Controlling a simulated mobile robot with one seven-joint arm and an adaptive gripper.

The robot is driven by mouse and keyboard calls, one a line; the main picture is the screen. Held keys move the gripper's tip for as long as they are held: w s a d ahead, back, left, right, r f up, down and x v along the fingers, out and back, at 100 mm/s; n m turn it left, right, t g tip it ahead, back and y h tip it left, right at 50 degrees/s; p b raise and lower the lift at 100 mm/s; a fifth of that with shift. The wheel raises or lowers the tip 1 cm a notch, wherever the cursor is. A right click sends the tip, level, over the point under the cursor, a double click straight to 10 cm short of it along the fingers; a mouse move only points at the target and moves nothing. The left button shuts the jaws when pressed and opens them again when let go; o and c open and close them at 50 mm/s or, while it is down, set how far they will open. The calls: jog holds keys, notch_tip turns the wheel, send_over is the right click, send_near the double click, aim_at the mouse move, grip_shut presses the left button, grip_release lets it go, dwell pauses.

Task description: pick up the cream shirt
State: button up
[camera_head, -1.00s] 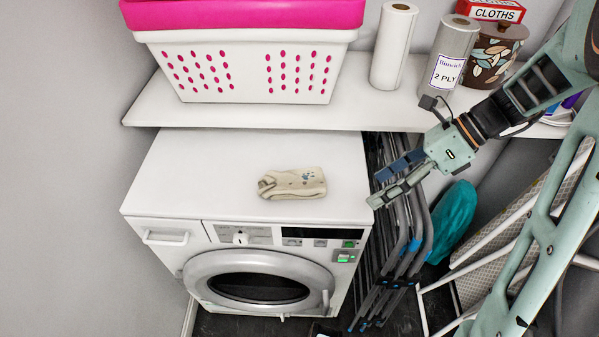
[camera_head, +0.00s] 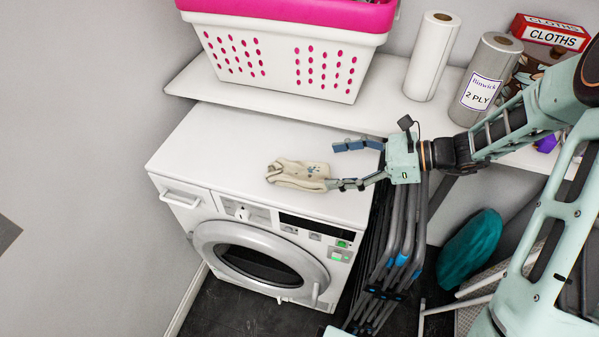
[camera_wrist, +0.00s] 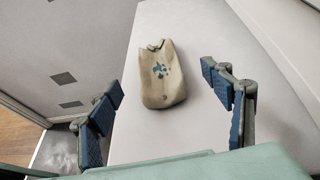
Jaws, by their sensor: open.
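The cream shirt (camera_head: 298,174) is a small folded bundle with a blue-green print, lying on the white top of the dryer (camera_head: 225,150). In the wrist view the shirt (camera_wrist: 162,77) lies ahead of my gripper (camera_wrist: 168,118), between the lines of its two spread fingers. My gripper (camera_head: 338,166) is open, just right of the shirt in the head view. Its lower fingertip appears close to the shirt's right end; I cannot tell whether it touches. Nothing is held.
A shelf (camera_head: 285,122) above the dryer carries a white and pink basket (camera_head: 283,62), paper rolls (camera_head: 432,57) and a red cloths box (camera_head: 550,32). Folded grey frames (camera_head: 398,250) stand right of the dryer. The dryer top left of the shirt is clear.

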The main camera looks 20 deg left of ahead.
aim_at(297, 171)
jog(key=x, duration=0.7)
jog(key=f+x, duration=0.1)
jog(key=x, duration=0.3)
jog(key=shift+s+d+r, duration=0.1)
jog(key=shift+s+d, duration=0.05)
jog(key=shift+d, duration=0.1)
jog(key=c, duration=1.3)
jog(key=shift+r, duration=0.1)
jog(key=shift+c, duration=0.3)
